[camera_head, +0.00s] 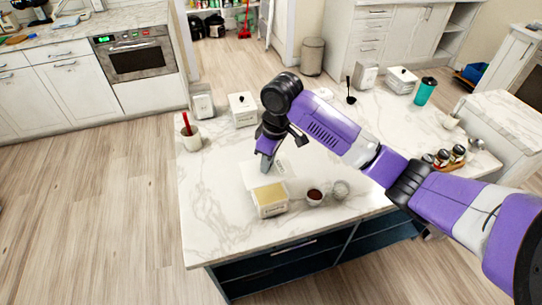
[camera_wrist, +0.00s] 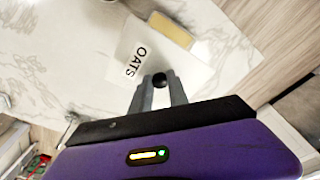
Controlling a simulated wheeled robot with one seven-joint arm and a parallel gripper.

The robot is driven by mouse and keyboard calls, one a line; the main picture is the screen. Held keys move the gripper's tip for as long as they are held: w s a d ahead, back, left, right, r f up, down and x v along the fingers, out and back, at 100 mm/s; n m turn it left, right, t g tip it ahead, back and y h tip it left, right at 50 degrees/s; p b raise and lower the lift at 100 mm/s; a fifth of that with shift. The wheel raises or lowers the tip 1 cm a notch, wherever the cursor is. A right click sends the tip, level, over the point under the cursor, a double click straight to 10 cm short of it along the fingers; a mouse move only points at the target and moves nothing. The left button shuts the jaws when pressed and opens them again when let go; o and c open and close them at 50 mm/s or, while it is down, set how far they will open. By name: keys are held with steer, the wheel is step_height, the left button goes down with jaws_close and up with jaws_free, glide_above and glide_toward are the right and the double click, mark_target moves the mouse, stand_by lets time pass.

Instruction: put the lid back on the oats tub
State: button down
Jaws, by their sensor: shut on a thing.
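The oats tub (camera_head: 271,211) is a white square tub, open on top, with pale yellow oats (camera_head: 269,194) showing. It stands on the marble island, and its oats also show in the wrist view (camera_wrist: 170,30). My gripper (camera_head: 266,166) is just behind the tub, pointing down. In the wrist view its fingers (camera_wrist: 161,90) are shut on the black knob (camera_wrist: 159,80) of the white lid (camera_head: 255,177). A white surface lettered OATS (camera_wrist: 133,61) shows beside the knob. The lid is beside the tub's opening; I cannot tell how high it is.
A small bowl with dark red contents (camera_head: 314,196) and a glass jar (camera_head: 341,189) stand right of the tub. A white crock with a red utensil (camera_head: 191,138) and a lidded canister (camera_head: 243,109) stand behind. The marble island (camera_head: 215,215) is bare left of the tub.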

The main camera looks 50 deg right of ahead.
steer(key=shift+w+d+f, duration=0.1)
steer(key=shift+f, duration=0.25)
step_height(320, 180, down, 4)
steer(key=b, duration=0.4)
steer(key=shift+f+b, duration=0.5)
steer(key=shift+f, duration=0.35)
steer(key=shift+p, duration=0.45)
stand_by(0.4)
steer(key=shift+f+p, duration=0.2)
steer(key=shift+p, duration=0.15)
stand_by(1.4)
steer(key=c, duration=0.7)
jaws_free()
